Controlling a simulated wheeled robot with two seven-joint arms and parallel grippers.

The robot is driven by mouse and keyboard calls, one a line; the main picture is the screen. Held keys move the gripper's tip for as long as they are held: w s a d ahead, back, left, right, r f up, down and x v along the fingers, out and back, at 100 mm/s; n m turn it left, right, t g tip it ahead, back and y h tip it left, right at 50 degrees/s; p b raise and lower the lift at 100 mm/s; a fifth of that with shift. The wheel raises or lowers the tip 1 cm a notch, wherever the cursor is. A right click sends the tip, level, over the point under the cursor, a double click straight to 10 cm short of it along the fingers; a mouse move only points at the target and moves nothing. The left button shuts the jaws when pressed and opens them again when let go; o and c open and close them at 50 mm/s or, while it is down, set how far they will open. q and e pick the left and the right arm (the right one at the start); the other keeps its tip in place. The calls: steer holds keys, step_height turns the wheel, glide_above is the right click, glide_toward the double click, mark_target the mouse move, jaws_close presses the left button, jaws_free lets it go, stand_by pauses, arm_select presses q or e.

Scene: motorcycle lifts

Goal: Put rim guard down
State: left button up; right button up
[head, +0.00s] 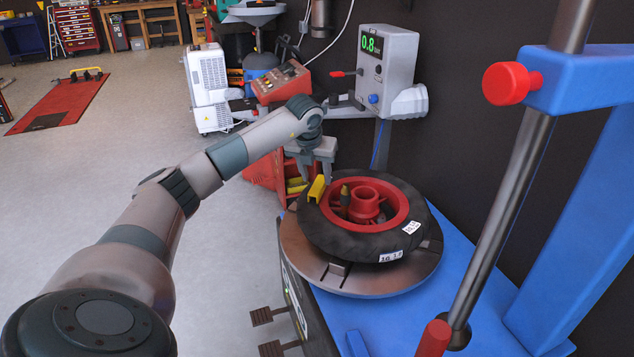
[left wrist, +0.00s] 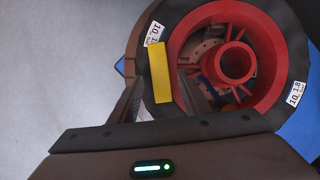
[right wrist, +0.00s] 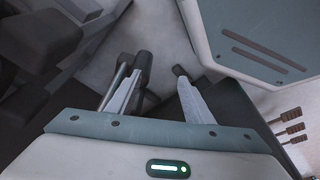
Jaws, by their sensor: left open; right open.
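The yellow rim guard (head: 317,189) sits at the left edge of the red wheel rim (head: 398,207), on the black tyre (head: 340,238). It also shows in the left wrist view (left wrist: 159,72) as a yellow block across the tyre beside the rim. My left gripper (head: 316,175) is open just above the guard. In the left wrist view its fingers (left wrist: 158,88) lie on either side of the guard's near end, apart from each other; I cannot tell whether they touch it. My right gripper (right wrist: 160,78) is open and empty, seen only in the right wrist view.
The wheel lies on a round turntable (head: 345,277) on the blue tyre changer (head: 480,305). A steel post (head: 510,165) rises at right. A red box (head: 265,172) with yellow items is behind my left wrist. A balancer display (head: 388,55) stands behind.

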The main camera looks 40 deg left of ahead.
arm_select(q)
steer(key=v, duration=0.8)
arm_select(e)
steer(key=shift+w+r, duration=0.25)
steer(key=shift+r, duration=0.95)
